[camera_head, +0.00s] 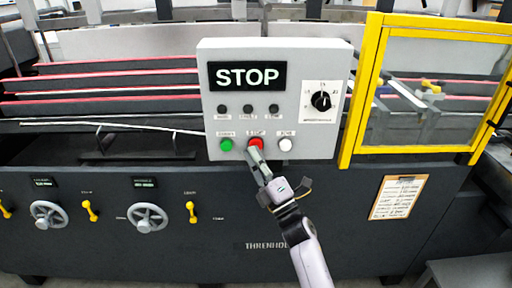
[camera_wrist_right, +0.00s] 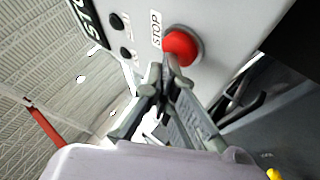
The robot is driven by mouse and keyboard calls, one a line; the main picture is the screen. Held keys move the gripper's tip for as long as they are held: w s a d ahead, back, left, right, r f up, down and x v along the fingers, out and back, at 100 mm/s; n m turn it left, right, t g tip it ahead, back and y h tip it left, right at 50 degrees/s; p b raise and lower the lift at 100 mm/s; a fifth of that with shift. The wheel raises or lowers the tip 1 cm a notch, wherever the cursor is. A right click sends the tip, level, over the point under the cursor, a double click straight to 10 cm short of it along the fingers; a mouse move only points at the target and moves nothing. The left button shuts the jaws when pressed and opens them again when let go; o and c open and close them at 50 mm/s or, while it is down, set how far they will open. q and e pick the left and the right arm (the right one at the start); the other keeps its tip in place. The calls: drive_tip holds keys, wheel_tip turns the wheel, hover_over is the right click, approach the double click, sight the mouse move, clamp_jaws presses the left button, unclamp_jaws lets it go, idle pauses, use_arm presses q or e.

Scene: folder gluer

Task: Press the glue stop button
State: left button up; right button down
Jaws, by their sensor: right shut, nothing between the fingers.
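The red stop button (camera_head: 255,142) is in the middle of the bottom row on a light grey control box. A display above it reads STOP (camera_head: 247,76). My right gripper (camera_head: 255,153) is shut and empty, with its fingertips at the red button in the head view. In the right wrist view the red button (camera_wrist_right: 181,47) shows large under a STOP label, and the fingertips (camera_wrist_right: 166,62) lie at its lower left edge. I cannot tell whether they touch it. My left gripper is not in view.
A green button (camera_head: 226,145) and a white button (camera_head: 286,145) flank the red one closely. A black dial (camera_head: 321,100) is at the upper right of the box. A yellow-framed guard (camera_head: 359,95) stands to the right. Handwheels (camera_head: 148,217) and yellow levers are on the lower left panel.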

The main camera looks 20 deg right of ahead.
drive_tip(key=shift+s+a, duration=0.2)
drive_tip(key=shift+s, duration=0.55)
drive_tip(key=shift+s+a+p, duration=0.25)
drive_tip(key=shift+s+p, duration=0.05)
drive_tip(key=shift+s, duration=0.5)
drive_tip(key=shift+s+a+p, duration=0.2)
drive_tip(key=shift+s+p, duration=0.05)
drive_tip(key=shift+s, duration=0.55)
drive_tip(key=shift+s+a+p, duration=0.25)
drive_tip(key=shift+s+p, duration=0.05)
drive_tip(key=shift+s, duration=0.5)
drive_tip(key=shift+f, duration=0.1)
